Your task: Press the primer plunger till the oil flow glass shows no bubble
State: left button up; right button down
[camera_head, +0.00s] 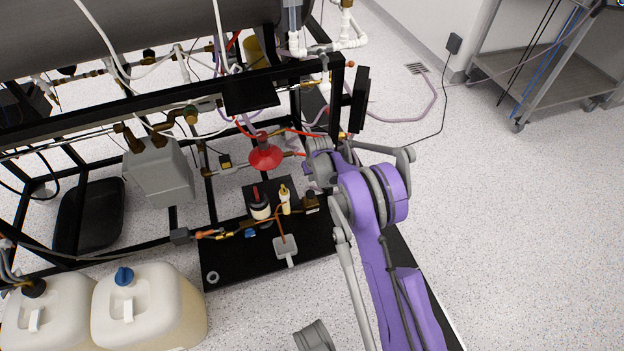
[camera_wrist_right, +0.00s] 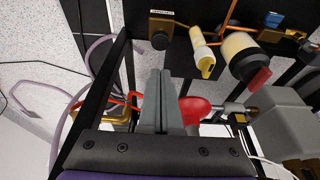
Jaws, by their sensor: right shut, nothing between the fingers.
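A small brass block with a round black knob (camera_wrist_right: 160,38), apparently the primer plunger, sits under a small label that I cannot read. In the head view the block (camera_head: 311,202) stands at the right of the black base plate (camera_head: 235,268). My right gripper (camera_wrist_right: 157,72) is shut and empty; its fingertips point toward the knob, with an apparent gap. In the head view my right wrist is above and right of the block, and the fingers are hard to make out. I cannot pick out the oil flow glass or any bubble with certainty.
A cream fitting with a yellow end (camera_wrist_right: 203,52) and a black-and-white cylinder with a red end (camera_wrist_right: 243,58) stand beside the block. A red funnel-like part (camera_head: 265,156) is close to my wrist. Black frame bars surround the area. Two jugs (camera_head: 150,305) stand lower left.

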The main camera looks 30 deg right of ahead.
jog(key=b, duration=0.3)
send_near(311, 195)
jog(key=w+f, duration=0.2)
jog(key=f, duration=0.1)
jog(key=w+f, duration=0.1)
jog(key=f, duration=0.1)
jog(key=shift+d, duration=0.35)
jog(key=shift+f, duration=0.6)
jog(key=shift+f, duration=0.1)
jog(key=shift+f, duration=1.6)
jog(key=shift+r+p, duration=0.35)
jog(key=shift+r, duration=0.2)
jog(key=d+p+v, duration=0.1)
jog(key=p+v, duration=0.2)
jog(key=v, duration=1)
jog(key=shift+w+a+p, duration=0.4)
jog(key=shift+r, duration=0.15)
